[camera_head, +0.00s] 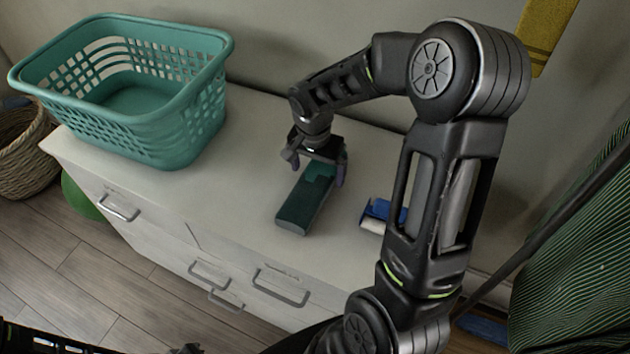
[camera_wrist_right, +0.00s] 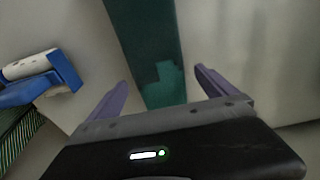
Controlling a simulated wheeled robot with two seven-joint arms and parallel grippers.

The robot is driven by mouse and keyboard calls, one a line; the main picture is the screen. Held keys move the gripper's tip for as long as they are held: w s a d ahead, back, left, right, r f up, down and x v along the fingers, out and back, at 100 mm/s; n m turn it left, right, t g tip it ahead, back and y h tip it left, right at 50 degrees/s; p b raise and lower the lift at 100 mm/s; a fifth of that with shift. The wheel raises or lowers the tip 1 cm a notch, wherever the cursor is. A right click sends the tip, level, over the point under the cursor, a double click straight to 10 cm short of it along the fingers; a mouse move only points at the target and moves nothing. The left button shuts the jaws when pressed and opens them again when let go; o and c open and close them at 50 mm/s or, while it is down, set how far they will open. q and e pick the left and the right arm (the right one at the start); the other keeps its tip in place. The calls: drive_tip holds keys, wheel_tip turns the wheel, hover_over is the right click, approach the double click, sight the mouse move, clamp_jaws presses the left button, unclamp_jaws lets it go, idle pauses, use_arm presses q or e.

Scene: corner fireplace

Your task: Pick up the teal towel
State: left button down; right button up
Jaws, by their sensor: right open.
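The teal towel (camera_head: 305,203) is a long, dark teal folded strip lying on top of the white cabinet. My right gripper (camera_head: 314,165) is at the far end of the towel, its fingers open on either side of it. In the right wrist view the towel (camera_wrist_right: 150,50) runs between the two purple fingers of the gripper (camera_wrist_right: 162,92), with a gap at each side. A lighter teal patch shows on the towel near the fingers. At the bottom left of the head view a small dark part of my left arm shows; its gripper is not clear.
A teal laundry basket (camera_head: 150,128) stands on the left of the white cabinet (camera_head: 240,130). A blue and white object (camera_head: 376,212) lies right of the towel, partly behind my right arm; it also shows in the wrist view (camera_wrist_right: 40,82). A wicker basket (camera_head: 25,160) stands at far left.

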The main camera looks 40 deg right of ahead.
wheel_tip(320, 180, down, 2)
drive_tip(key=shift+d, duration=0.15)
drive_tip(key=shift+c, duration=0.4)
drive_tip(key=c, duration=1.5)
